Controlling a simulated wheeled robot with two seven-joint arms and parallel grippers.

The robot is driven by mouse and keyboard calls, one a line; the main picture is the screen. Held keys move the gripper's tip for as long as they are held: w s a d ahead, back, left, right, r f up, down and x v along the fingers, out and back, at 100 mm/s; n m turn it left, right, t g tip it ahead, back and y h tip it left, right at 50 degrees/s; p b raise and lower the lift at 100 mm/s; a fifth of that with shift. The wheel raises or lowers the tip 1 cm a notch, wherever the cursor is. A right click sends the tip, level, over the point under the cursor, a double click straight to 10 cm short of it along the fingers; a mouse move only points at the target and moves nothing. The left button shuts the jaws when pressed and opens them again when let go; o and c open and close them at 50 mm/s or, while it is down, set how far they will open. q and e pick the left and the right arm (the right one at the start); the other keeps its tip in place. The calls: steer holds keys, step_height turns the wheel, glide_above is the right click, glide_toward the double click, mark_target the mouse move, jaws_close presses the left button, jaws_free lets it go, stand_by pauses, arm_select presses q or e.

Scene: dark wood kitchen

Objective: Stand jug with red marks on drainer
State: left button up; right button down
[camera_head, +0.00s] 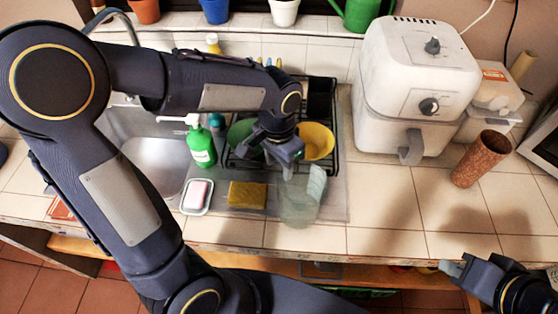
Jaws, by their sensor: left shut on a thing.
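A clear jug (297,207) is in front of the drainer, at the front of the grey mat. I cannot make out red marks on it. My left gripper (287,168) points down at the jug's upper part and is shut on it. I cannot tell whether the jug's base touches the mat. The black wire drainer (334,165) stands behind, holding a yellow bowl (318,141) and a green bowl (240,134). My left arm hides part of the drainer. My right gripper (452,268) is at the lower right, off the counter's front edge; its jaw opening is unclear.
A green soap bottle (201,149), a soap dish (197,197) and a yellow sponge (247,195) are left of the jug. The sink (157,160) is further left. A white air fryer (412,85) and a brown cylinder (481,159) stand right. The front right counter is clear.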

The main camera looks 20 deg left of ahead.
arm_select(q)
steer(key=o, duration=0.7)
steer(key=shift+f, duration=0.15)
steer(key=o, duration=0.5)
step_height(320, 180, up, 11)
steer(key=s+a+f+n+t+h, duration=0.1)
steer(key=s+n+t, duration=0.1)
steer(key=s, duration=0.2)
steer(key=s+a+f+n+t+h, duration=0.1)
steer(key=s+a+f+n, duration=0.1)
steer(key=s, duration=0.3)
steer(key=s+a+f+n+t+h, duration=0.1)
steer(key=s+a+n+t, duration=0.1)
steer(key=s, duration=0.3)
steer(key=shift+a+f+n+t+h, duration=0.1)
steer(key=shift+f+n+t+h, duration=0.15)
steer(key=shift+n, duration=0.35)
